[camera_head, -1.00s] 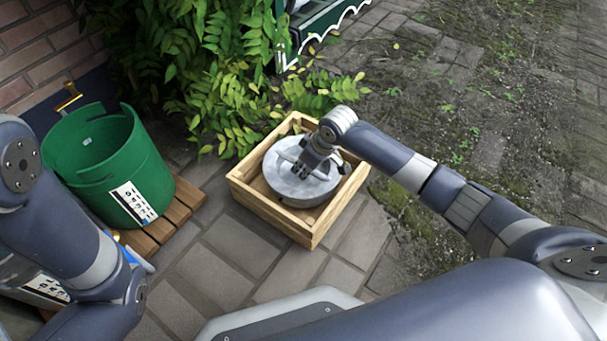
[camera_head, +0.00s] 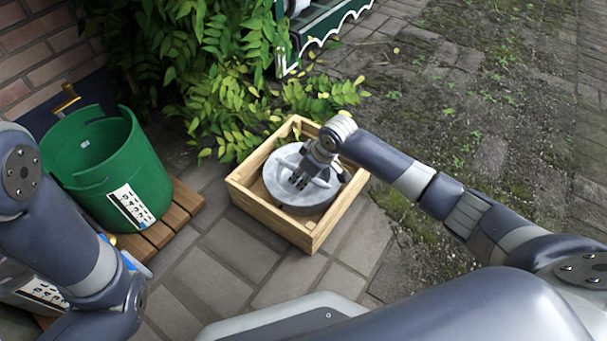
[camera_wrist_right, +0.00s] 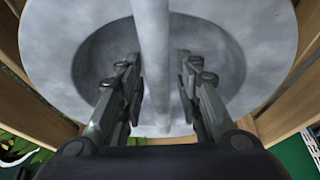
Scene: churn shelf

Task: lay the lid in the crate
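The lid (camera_head: 281,186) is a round grey disc with a recessed middle and a bar handle across it. It lies inside the square wooden crate (camera_head: 268,215), within its walls. In the right wrist view the lid (camera_wrist_right: 65,35) fills the picture, with crate boards on both sides. My right gripper (camera_head: 299,182) is over the lid's recess. Its fingers (camera_wrist_right: 160,85) stand apart on either side of the bar handle, with a visible gap at least on the right. My left arm is at the left edge; its gripper does not show.
A green tub (camera_head: 148,165) with a cut-out rim stands on a wooden slatted base (camera_head: 183,208) left of the crate. Leafy plants (camera_head: 225,75) hang behind the crate. Bare paving (camera_head: 240,250) lies in front, with mossy ground at the right.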

